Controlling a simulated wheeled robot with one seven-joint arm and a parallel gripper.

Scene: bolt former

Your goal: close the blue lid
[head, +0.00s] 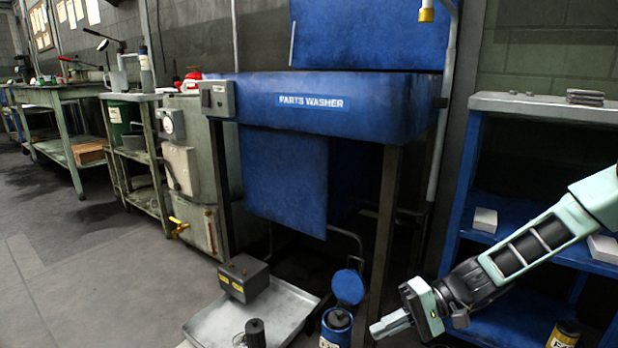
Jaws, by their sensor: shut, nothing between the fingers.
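A large blue panel (365,35) stands upright at the back of the blue parts washer (415,115), like a raised lid. The washer's tub front bears a "PARTS WASHER" label, and its inside is hidden from here. Lower down, a small round blue lid (348,287) stands tilted up behind a blue can (333,330) with a dark top; I cannot tell if they are joined. My gripper (388,325) is at the lower right, pointing left. Its fingers are shut and empty, just right of the can in the picture and well below the tub.
A grey tray (205,328) on the floor holds a dark box (243,278) and a dark-topped container (255,333). Blue shelving (455,235) stands at the right, near my arm. A washer leg (387,230) rises behind the can. Floor at the left (60,260) is clear.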

